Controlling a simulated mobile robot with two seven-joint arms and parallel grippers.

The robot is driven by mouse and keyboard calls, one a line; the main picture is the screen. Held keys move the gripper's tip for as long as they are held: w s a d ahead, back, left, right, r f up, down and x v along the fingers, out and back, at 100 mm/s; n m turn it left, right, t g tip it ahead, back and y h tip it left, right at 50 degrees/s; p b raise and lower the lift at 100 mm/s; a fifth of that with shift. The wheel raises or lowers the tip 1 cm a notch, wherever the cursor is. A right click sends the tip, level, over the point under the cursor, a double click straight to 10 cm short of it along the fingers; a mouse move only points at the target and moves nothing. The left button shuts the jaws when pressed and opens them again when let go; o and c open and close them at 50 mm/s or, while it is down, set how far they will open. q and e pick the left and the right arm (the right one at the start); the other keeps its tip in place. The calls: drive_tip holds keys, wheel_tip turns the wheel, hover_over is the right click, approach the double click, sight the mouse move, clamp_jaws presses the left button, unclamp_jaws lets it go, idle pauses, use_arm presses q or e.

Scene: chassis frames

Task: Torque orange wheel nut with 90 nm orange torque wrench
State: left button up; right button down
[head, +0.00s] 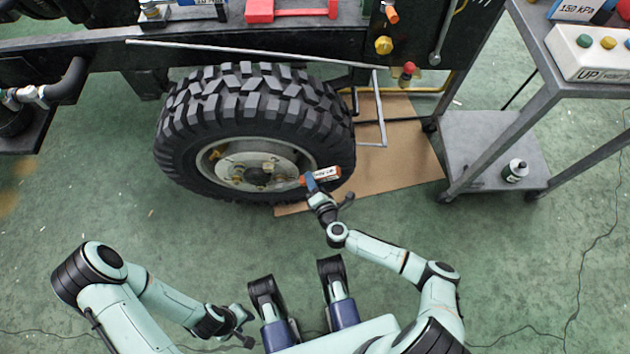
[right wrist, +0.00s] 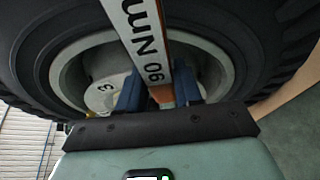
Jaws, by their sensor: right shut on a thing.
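The orange torque wrench (head: 327,174) has a white label, which reads "90 Nm" in the right wrist view (right wrist: 146,40). My right gripper (head: 312,182) is shut on it, with blue fingers on both sides of the wrench. The wrench lies across the lower right of the wheel (head: 240,178), its shaft pointing left toward the hub. I cannot tell whether its tip touches a nut. A small orange-yellow nut (head: 215,154) shows at the hub's upper left. Other nuts around the hub are too small to tell apart. My left gripper (head: 243,326) is empty and looks open, low and away from the wheel.
The black chassis frame (head: 240,50) runs above the tyre. A bent metal bar (head: 379,120) hangs right of the tyre over a cardboard sheet (head: 405,150). A grey cart (head: 485,150) with a bottle (head: 515,170) stands at right. The green floor around me is clear.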

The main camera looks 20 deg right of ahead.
drive_tip(key=shift+a+r, duration=0.15)
drive_tip(key=shift+r, duration=0.15)
idle(0.4)
drive_tip(key=shift+s+a, duration=0.2)
drive_tip(key=shift+s, duration=0.5)
drive_tip(key=shift+s+a, duration=0.2)
drive_tip(key=shift+s, duration=0.5)
